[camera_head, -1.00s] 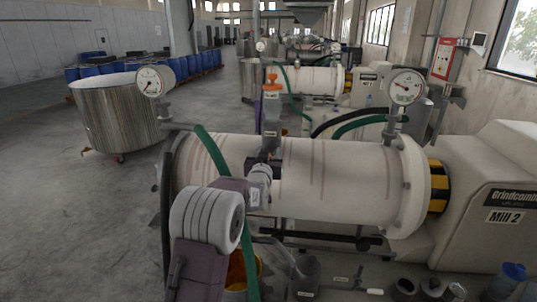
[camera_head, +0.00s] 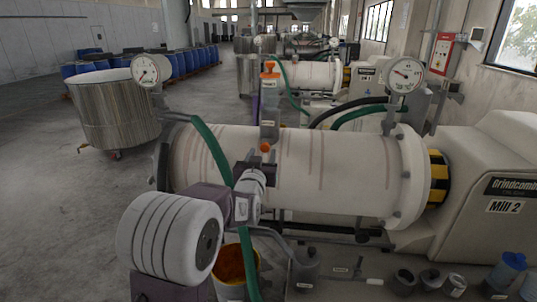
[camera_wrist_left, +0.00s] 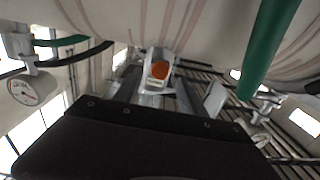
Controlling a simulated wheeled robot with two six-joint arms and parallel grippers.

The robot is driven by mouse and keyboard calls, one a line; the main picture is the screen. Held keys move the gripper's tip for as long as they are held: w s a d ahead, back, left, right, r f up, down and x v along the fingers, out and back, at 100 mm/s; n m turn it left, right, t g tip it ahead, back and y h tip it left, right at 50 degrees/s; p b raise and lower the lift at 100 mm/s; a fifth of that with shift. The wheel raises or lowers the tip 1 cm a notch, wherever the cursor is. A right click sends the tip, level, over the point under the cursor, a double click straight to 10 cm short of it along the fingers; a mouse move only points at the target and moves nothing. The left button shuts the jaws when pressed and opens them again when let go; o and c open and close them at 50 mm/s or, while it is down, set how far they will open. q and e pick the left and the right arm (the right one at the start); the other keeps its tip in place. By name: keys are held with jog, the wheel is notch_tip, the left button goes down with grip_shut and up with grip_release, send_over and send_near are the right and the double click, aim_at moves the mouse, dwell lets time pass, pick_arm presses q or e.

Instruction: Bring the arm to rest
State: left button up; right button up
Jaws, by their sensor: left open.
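My left arm comes in from the lower left in the head view. My left gripper (camera_head: 250,164) is in front of the white mill cylinder (camera_head: 325,172), beside the green hose (camera_head: 212,150). Its jaws are open. In the left wrist view the two fingers (camera_wrist_left: 160,90) stand apart, and an orange round knob (camera_wrist_left: 160,70) shows between them, farther off. In the head view a small orange knob (camera_head: 265,147) shows just above the gripper, below the clear tube with an orange top (camera_head: 269,100). My right gripper is in neither view.
A bucket with orange contents (camera_head: 237,265) stands below the arm. Gauges (camera_head: 145,70) (camera_head: 406,75) rise at both cylinder ends. Grey cups (camera_head: 403,282) and a blue-topped bottle (camera_head: 510,265) stand at lower right. A steel vat (camera_head: 118,108) is behind left; open floor lies at left.

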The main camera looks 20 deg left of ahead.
pick_arm(q)
jog(key=s+d+f+m+g+h, duration=0.1)
jog(key=s+d+f+g+h, duration=0.15)
jog(key=s+d+f, duration=0.4)
jog(key=s+d+f+m+g+h, duration=0.2)
jog(key=s+d+f+g, duration=0.2)
jog(key=f, duration=0.6)
jog(key=s+f+g, duration=0.5)
jog(key=s, duration=0.5)
jog(key=s+d+f+g, duration=0.1)
jog(key=s+f+g, duration=0.3)
jog(key=s, duration=0.6)
notch_tip(320, 180, down, 3)
jog(key=shift+s+d+r+g, duration=0.15)
jog(key=shift+s+r+g, duration=0.05)
jog(key=shift+g, duration=0.15)
